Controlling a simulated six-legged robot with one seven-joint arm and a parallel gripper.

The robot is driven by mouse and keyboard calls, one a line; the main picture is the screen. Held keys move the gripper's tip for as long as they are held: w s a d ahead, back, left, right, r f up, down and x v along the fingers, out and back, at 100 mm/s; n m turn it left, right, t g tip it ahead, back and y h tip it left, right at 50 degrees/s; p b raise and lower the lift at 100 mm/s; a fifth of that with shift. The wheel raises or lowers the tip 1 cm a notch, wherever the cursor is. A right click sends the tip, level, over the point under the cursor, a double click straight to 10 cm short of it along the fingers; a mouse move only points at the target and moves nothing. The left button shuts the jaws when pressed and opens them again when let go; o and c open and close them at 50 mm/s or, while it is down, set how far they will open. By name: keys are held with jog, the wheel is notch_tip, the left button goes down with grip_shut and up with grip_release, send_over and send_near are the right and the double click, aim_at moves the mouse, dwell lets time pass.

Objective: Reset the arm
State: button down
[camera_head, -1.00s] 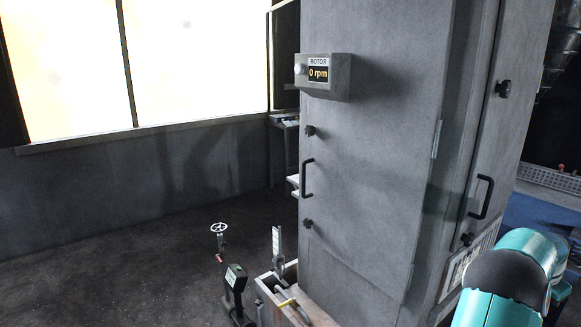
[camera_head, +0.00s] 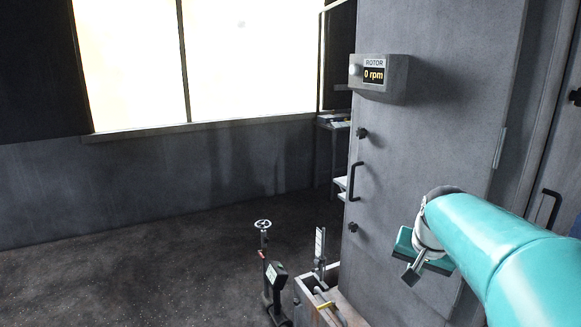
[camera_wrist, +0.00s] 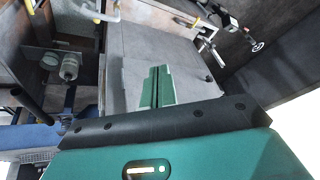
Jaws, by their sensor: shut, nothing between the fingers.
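My teal arm (camera_head: 500,245) reaches in from the lower right in the head view, in front of the grey cabinet. The end of the arm is near the cabinet's lower door, but the head view does not clearly show the fingers. In the wrist view, the green fingers of my gripper (camera_wrist: 158,72) lie side by side, shut, with nothing between them. A gap between the gripper and the cabinet cannot be judged.
The tall grey cabinet (camera_head: 430,130) carries a rotor display (camera_head: 374,75) reading 0 rpm and a black door handle (camera_head: 355,181). A handwheel stand (camera_head: 263,226) and a low open box (camera_head: 308,295) stand to its left. The floor (camera_head: 130,260) further left is clear.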

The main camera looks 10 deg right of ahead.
jog(key=s+a+f+n, duration=0.1)
jog(key=s+a+n, duration=0.1)
jog(key=s+a, duration=0.2)
jog(key=s+a+f+n+y, duration=0.1)
jog(key=s+a+n, duration=0.2)
jog(key=a, duration=0.8)
jog(key=s+a+f+n+t, duration=0.1)
jog(key=s+a+n, duration=0.2)
jog(key=s+a, duration=0.2)
jog(key=a, duration=0.2)
jog(key=shift+s+a+y, duration=0.3)
jog(key=shift+s+y, duration=0.1)
jog(key=shift+d+f, duration=0.1)
jog(key=shift+d, duration=0.05)
